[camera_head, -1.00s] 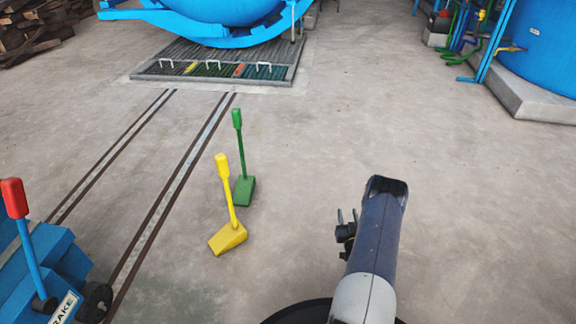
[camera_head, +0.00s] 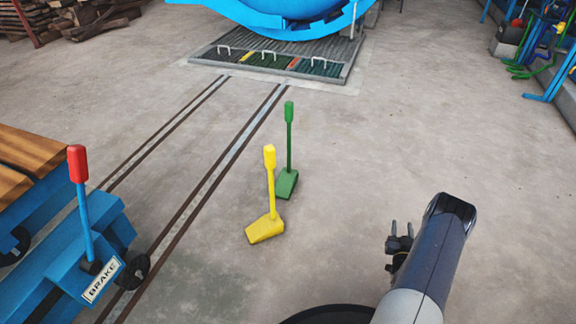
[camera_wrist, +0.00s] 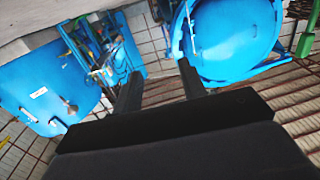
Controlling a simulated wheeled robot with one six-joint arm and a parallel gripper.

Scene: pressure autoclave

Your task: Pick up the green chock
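The green chock (camera_head: 287,184) stands on the concrete floor near the middle of the head view, its upright handle topped by a green grip. The yellow chock (camera_head: 265,229) stands just in front of it and slightly left, close to its base. My gripper (camera_head: 402,228) is to the right of both chocks, apart from them and empty. In the wrist view my gripper (camera_wrist: 160,84) shows two dark fingers with a gap between them. A green upright piece, perhaps the chock's handle, shows at the wrist view's right edge (camera_wrist: 306,38).
A blue cart (camera_head: 75,245) with a red-topped brake lever (camera_head: 80,190) stands at the left on rails (camera_head: 200,190). A grated floor panel (camera_head: 285,62) lies below the blue vessel (camera_head: 290,12) at the back. Open floor lies between my gripper and the chocks.

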